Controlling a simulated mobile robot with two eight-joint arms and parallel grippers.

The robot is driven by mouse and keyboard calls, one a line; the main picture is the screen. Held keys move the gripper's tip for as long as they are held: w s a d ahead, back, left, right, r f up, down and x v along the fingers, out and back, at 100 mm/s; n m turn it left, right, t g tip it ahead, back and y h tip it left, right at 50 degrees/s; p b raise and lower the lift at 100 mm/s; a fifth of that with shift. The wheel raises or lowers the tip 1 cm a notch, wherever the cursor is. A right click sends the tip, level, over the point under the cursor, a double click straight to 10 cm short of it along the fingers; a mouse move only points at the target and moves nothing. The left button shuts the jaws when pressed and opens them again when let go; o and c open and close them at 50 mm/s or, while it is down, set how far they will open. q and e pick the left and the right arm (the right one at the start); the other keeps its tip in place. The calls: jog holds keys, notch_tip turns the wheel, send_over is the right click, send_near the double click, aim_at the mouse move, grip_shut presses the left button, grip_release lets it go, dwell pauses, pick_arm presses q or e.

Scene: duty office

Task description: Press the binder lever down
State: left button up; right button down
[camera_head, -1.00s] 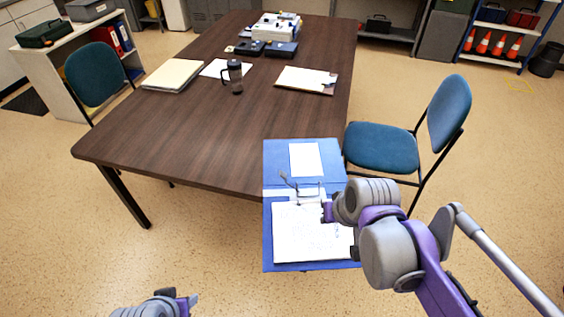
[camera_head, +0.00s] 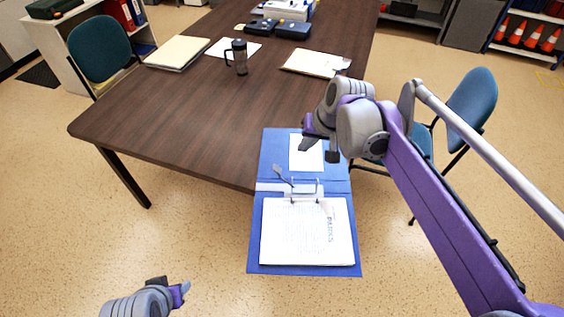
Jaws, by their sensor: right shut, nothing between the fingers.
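The blue binder (camera_head: 254,235) lies open at the near right corner of the table, with a stack of white pages (camera_head: 308,235) on its lower half. Its metal ring mechanism (camera_head: 304,190) sits across the middle. The grey binder lever (camera_head: 281,172) stands up, tilted, at the left of the rings. My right gripper (camera_head: 320,149) is shut and empty. It appears above the binder's upper cover, to the upper right of the lever and apart from it. My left gripper (camera_head: 183,290) shows at the lower left, away from the binder; its fingers are too unclear to judge.
A blue chair (camera_head: 472,100) stands to the right, partly behind my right arm. The table's left front area is clear.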

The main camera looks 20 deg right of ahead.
send_near(278, 169)
jog(key=d+f, duration=0.1)
jog(key=w+d+f+b, duration=0.1)
jog(key=shift+w+f, duration=0.25)
jog(key=shift+f, duration=0.1)
jog(key=shift+w+a+f, duration=0.2)
jog(key=shift+a+f, duration=0.35)
jog(key=shift+f, duration=0.05)
jog(key=shift+w+a+f, duration=0.2)
jog(key=shift+a+f, duration=0.4)
jog(key=shift+w+a+f, duration=0.1)
jog(key=shift+a+f, duration=0.2)
jog(key=shift+a, duration=0.1)
